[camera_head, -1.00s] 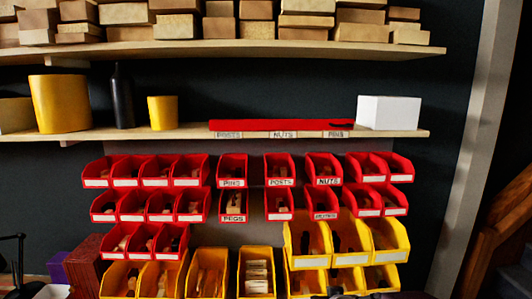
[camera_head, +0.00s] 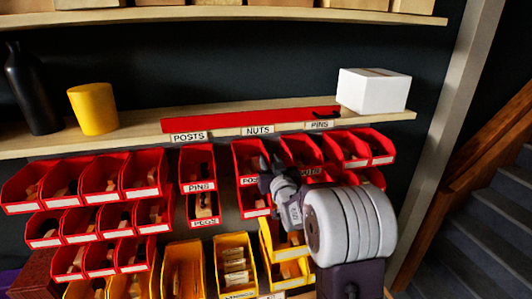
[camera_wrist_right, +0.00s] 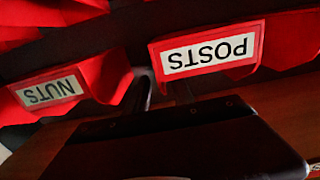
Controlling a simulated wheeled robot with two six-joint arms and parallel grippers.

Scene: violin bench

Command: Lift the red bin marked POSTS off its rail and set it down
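The red bin marked POSTS (camera_head: 247,150) hangs in the upper row of bins, its label partly covered by my right gripper. In the right wrist view its white label (camera_wrist_right: 211,57) reads upside down, close to the gripper. My right gripper (camera_head: 266,170) is in front of this bin's right side, with dark fingers that look apart. In the right wrist view the fingers (camera_wrist_right: 165,92) show beside the label's left end; whether they touch the bin is unclear. The rail behind the bins is hidden. My left gripper is not in view.
The shelf above has a red strip (camera_head: 240,119) with labels POSTS, NUTS and PINS at its front edge. A white box (camera_head: 370,92) and a yellow cup (camera_head: 93,110) stand on that shelf. The NUTS bin (camera_wrist_right: 75,85) is close beside. Yellow bins (camera_head: 183,265) hang below.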

